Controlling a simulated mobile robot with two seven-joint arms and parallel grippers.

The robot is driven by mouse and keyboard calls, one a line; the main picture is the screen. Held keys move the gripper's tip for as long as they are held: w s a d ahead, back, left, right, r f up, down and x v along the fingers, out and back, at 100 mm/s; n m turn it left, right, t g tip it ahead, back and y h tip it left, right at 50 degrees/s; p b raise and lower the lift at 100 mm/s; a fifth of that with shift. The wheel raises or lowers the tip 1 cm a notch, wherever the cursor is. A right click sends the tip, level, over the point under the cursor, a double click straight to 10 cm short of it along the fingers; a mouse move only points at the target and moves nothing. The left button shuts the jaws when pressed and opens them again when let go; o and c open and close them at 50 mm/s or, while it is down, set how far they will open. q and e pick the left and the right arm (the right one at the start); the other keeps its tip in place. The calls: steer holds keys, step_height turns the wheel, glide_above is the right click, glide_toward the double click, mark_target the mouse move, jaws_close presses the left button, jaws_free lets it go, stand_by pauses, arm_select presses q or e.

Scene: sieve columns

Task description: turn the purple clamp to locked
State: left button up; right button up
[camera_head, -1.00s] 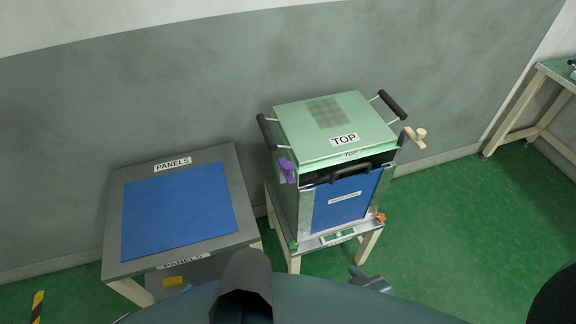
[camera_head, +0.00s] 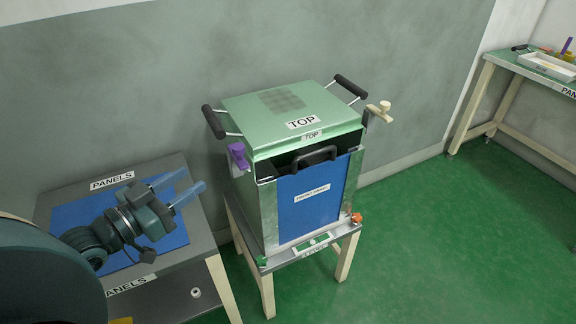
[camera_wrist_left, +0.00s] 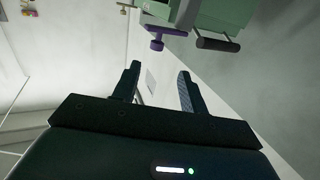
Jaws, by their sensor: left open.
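The purple clamp (camera_head: 238,156) sits on the left side of the sieve box, just under the green lid marked TOP (camera_head: 297,122). It also shows in the left wrist view (camera_wrist_left: 167,31) near the top, with a bar and a round knob. I cannot tell its exact setting. My left gripper (camera_head: 184,188) is open and empty above the blue panel on the panels table, to the left of the clamp and apart from it. In the left wrist view its two fingers (camera_wrist_left: 158,82) are spread with nothing between them. My right gripper is not in view.
A black lid handle (camera_head: 213,122) stands close to the clamp. A beige clamp (camera_head: 379,111) is on the far right side of the box. The blue front panel (camera_head: 312,200) faces forward. The panels table (camera_head: 205,240) is at left, another table (camera_head: 500,55) at far right.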

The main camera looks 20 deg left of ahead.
mark_target(234, 152)
arm_select(q)
steer(key=shift+h, duration=0.3)
steer(key=b+x, duration=0.1)
steer(key=x, duration=1.2)
steer(key=shift+w+d+r, duration=0.1)
steer(key=shift+w+d, duration=0.15)
steer(key=shift+w, duration=0.05)
jaws_close()
